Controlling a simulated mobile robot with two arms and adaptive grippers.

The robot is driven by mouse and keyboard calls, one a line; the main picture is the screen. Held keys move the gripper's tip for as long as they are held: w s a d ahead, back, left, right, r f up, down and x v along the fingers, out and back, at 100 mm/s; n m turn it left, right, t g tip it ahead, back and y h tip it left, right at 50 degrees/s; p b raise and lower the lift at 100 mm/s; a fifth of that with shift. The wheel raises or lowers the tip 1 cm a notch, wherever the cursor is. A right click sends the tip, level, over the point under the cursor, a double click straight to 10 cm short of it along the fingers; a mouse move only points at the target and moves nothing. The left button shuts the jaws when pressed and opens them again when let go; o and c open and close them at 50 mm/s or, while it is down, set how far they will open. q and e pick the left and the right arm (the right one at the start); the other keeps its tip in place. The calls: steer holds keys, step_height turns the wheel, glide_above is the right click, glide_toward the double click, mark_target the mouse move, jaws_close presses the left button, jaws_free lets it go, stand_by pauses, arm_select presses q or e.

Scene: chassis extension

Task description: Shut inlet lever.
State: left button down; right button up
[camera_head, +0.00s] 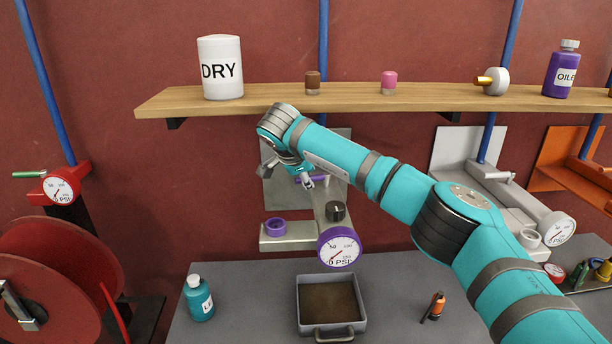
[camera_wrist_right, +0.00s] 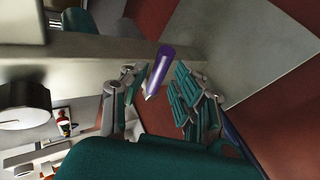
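A purple lever (camera_head: 319,178) sticks out near the top of the grey wall unit with a purple-rimmed pressure gauge (camera_head: 339,247). My right arm reaches in from the right, and its gripper (camera_head: 305,182) is at this lever, partly hidden by my own wrist. In the right wrist view the purple lever (camera_wrist_right: 160,68) points into the gap between the two spread fingers of my right gripper (camera_wrist_right: 157,98). The fingers are open, with visible room beside the lever; whether either one touches it I cannot tell. My left gripper is not in view.
A wooden shelf (camera_head: 350,97) with containers runs above my arm. A black knob (camera_head: 335,211) and a purple ring (camera_head: 275,227) are on the unit. A red hose reel (camera_head: 60,265) is left.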

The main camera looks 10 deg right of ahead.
steer(key=shift+o, duration=0.7)
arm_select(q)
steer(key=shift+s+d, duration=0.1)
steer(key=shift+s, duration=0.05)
arm_select(e)
steer(key=v, duration=1.2)
steer(key=shift+c, duration=0.3)
